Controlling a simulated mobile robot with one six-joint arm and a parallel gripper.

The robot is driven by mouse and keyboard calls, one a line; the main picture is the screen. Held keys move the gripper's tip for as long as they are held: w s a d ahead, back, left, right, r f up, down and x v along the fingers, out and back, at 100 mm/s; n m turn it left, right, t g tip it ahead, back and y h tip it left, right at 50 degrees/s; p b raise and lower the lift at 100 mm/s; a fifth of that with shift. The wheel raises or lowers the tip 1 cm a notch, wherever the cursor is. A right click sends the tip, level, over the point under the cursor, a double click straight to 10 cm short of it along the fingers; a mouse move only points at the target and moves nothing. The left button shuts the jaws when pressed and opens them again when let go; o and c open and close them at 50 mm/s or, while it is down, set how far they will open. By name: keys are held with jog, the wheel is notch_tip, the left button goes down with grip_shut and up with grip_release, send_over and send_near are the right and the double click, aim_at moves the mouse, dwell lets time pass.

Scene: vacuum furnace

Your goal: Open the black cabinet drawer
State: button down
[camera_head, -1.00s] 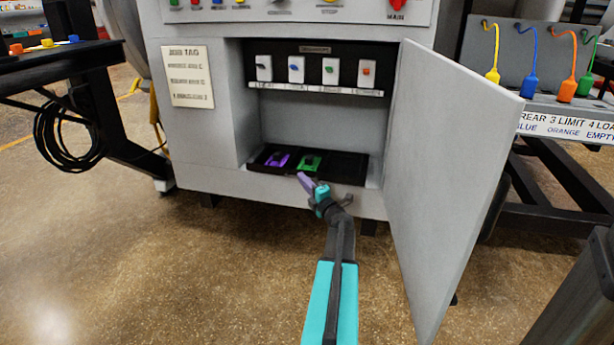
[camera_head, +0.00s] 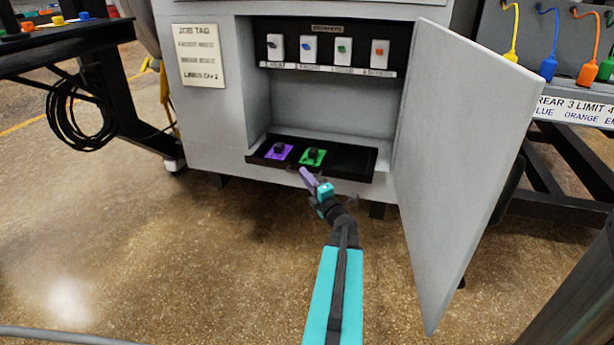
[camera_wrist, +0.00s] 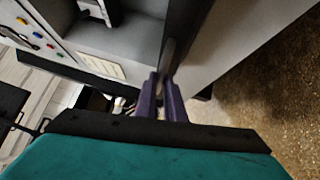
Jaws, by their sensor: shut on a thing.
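The black drawer (camera_head: 352,159) is a shallow tray at the bottom of the open grey cabinet. Its front edge stands out past the cabinet's sill. A purple piece (camera_head: 279,151) and a green piece (camera_head: 313,156) lie in it, and its right part looks empty. My gripper (camera_head: 306,174), with purple fingers, is at the middle of the drawer's front edge and shut on the drawer front. The exact grip point is hidden by the fingers. In the wrist view the fingers (camera_wrist: 163,85) close around a dark strip.
The grey cabinet door (camera_head: 455,150) stands wide open on the right. A labelled breaker row (camera_head: 325,50) is above the drawer. A black bench with coiled cable (camera_head: 75,115) stands left, a rack with coloured plugs (camera_head: 548,68) right. Floor before the cabinet is clear.

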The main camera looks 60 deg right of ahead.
jog(key=c, duration=1.8)
grip_release()
jog(key=shift+c, duration=0.2)
jog(key=p+v, duration=0.9)
jog(key=v, duration=0.4)
jog(key=shift+s+a, duration=0.2)
jog(key=shift+s, duration=0.15)
jog(key=shift+w, duration=0.1)
